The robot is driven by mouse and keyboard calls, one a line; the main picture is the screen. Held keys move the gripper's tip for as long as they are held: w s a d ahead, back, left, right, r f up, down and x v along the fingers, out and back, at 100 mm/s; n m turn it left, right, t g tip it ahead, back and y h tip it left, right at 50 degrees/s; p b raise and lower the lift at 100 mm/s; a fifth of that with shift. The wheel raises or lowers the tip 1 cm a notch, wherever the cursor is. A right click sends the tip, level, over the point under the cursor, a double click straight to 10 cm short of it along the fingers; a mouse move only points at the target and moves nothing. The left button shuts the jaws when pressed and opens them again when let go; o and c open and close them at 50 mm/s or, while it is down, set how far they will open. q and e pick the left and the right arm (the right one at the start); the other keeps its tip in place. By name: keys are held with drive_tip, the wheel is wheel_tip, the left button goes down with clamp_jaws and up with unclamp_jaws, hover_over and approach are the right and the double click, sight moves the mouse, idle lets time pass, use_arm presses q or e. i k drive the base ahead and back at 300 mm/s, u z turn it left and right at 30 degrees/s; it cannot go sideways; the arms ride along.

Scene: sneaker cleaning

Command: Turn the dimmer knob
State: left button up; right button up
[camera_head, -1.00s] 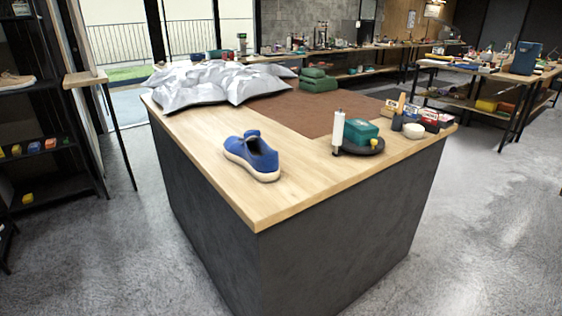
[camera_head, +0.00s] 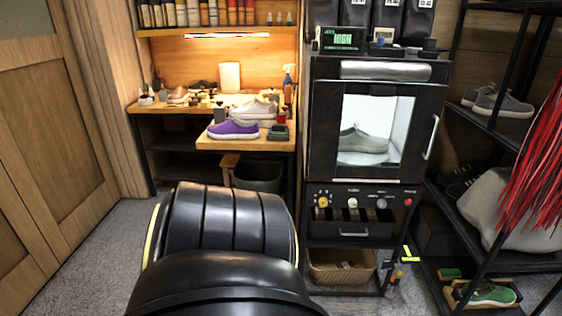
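A black cabinet (camera_head: 375,150) with a lit window stands right of centre, with a grey shoe (camera_head: 360,143) inside. Its control panel (camera_head: 362,193) below the window carries a yellow knob (camera_head: 323,202) at the left, a white knob (camera_head: 353,203) in the middle, a grey knob (camera_head: 381,203) to its right and a small red button (camera_head: 408,202) at the right end. The panel's labels are too small to read, so I cannot tell which knob is the dimmer. A green display (camera_head: 341,40) on top reads "HIGH". Neither gripper is in view.
A lit wooden workbench (camera_head: 200,143) holds a purple shoe (camera_head: 233,129). A shoe rack (camera_head: 495,130) with hanging red strands (camera_head: 535,170) stands right. A basket (camera_head: 341,268) sits under the cabinet.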

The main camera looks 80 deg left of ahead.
sight(323, 202)
drive_tip(key=u, duration=2.25)
